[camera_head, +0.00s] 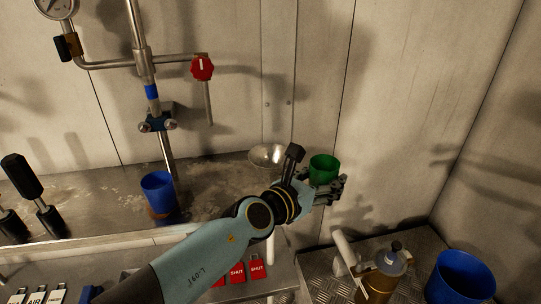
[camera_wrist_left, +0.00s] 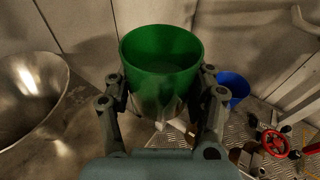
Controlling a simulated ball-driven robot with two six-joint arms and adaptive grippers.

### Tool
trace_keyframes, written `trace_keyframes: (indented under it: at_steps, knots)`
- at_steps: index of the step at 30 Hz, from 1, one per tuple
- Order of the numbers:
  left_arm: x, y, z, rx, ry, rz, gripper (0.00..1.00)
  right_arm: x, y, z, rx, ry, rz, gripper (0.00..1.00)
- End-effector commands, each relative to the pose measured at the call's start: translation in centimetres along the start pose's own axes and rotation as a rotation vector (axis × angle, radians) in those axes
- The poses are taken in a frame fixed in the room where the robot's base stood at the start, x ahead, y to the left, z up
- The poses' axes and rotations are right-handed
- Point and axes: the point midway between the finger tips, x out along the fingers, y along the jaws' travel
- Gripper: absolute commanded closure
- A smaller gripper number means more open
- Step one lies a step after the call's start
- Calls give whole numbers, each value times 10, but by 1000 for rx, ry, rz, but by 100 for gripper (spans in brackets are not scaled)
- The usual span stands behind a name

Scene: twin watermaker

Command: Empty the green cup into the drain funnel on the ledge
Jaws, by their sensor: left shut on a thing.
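My left gripper (camera_head: 330,187) is shut on the green cup (camera_head: 323,167) and holds it up off the ledge, roughly upright with its mouth upward. In the left wrist view the green cup (camera_wrist_left: 161,60) sits between the two fingers. I cannot tell what is in it. The drain funnel (camera_head: 268,154), a shiny metal bowl, is on the ledge just left of the cup and apart from it. The funnel (camera_wrist_left: 30,92) also shows at the left of the wrist view. My right gripper is in neither view.
A blue cup (camera_head: 158,192) stands on the wet metal ledge (camera_head: 105,208) at left, under a pipe with a red valve knob (camera_head: 202,67). A blue bucket (camera_head: 461,278) and a brass canister (camera_head: 383,276) stand lower right. Red SHUT tags (camera_head: 238,273) lie below the arm.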

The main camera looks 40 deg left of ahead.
Motion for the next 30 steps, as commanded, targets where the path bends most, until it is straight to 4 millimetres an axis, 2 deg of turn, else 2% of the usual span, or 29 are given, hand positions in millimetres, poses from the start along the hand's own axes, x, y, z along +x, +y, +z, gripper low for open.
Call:
trace_keyframes:
  at_steps: [12, 13, 16, 23, 26, 30]
  knots:
    - [-4, 10, 1, -152, -44, -33, 79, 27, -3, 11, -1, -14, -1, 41]
    - [-4, 11, 4, -166, -48, -37, 79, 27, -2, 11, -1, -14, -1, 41]
    - [-10, 14, 31, -213, -66, -46, 79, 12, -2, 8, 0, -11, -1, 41]
    - [-19, 21, 62, -321, -93, -69, 79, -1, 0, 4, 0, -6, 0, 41]
    - [-18, 25, 52, -369, -104, -78, 79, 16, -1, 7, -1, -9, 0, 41]
    - [-21, 30, 57, -434, -125, -91, 79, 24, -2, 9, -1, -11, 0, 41]
